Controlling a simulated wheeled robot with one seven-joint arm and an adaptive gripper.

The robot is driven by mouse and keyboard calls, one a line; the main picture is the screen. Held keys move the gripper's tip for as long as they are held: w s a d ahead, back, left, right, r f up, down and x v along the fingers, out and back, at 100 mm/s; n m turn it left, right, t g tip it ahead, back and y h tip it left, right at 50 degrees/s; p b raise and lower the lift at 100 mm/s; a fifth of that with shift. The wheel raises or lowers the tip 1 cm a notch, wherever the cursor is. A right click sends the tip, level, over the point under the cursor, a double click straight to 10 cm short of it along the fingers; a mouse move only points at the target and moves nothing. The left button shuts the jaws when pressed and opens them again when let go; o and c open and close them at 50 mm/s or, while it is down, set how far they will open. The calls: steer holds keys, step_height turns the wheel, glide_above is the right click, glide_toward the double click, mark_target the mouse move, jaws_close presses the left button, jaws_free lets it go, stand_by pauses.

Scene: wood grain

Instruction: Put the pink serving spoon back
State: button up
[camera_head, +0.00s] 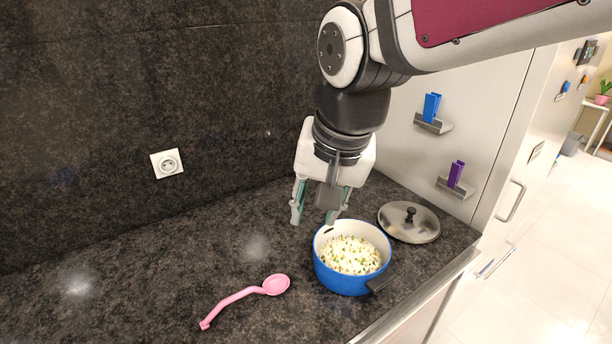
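The pink serving spoon (245,298) lies on the dark stone countertop (150,290), its bowl toward the right and its handle running to the lower left. My gripper (313,217) hangs pointing down above the counter, behind and to the left of the blue pot and to the upper right of the spoon. Its two fingers are apart and nothing shows between them. The blue pot (340,280) stands open with pale, green-flecked food (350,255) inside. The spoon lies apart from the pot and from my gripper.
A glass lid (408,222) with a black knob lies right of the pot. Two small wall shelves on the right panel hold a blue holder (431,107) and a purple holder (455,174). A socket (167,163) is on the back wall. The counter's left side is clear.

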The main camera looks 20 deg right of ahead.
steer(key=s+d+r+n+t, duration=0.1)
steer(key=s+d+r+n, duration=0.1)
steer(key=s+d+n, duration=0.3)
steer(key=s, duration=0.4)
steer(key=shift+t+h, duration=0.4)
steer(key=shift+o, duration=0.3)
steer(key=shift+s+r, duration=0.1)
steer(key=shift+s, duration=0.05)
stand_by(0.5)
